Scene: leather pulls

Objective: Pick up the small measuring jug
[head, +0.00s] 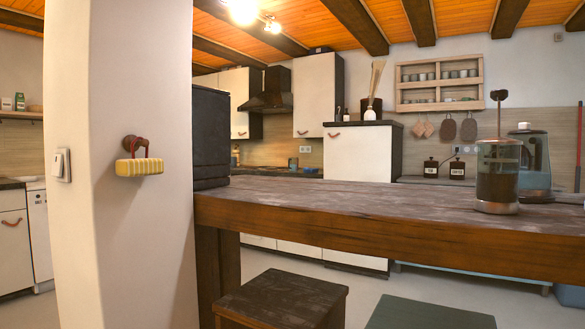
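I cannot make out a small measuring jug for certain in the head view. A glass coffee press (497,165) with dark contents and a raised plunger stands upright on the right of the dark wooden table (350,193). My gripper is not in view.
A dark stool (283,298) and a green stool (430,314) are before the table. The table's middle is clear. Cabinets and a wall shelf (440,82) stand behind.

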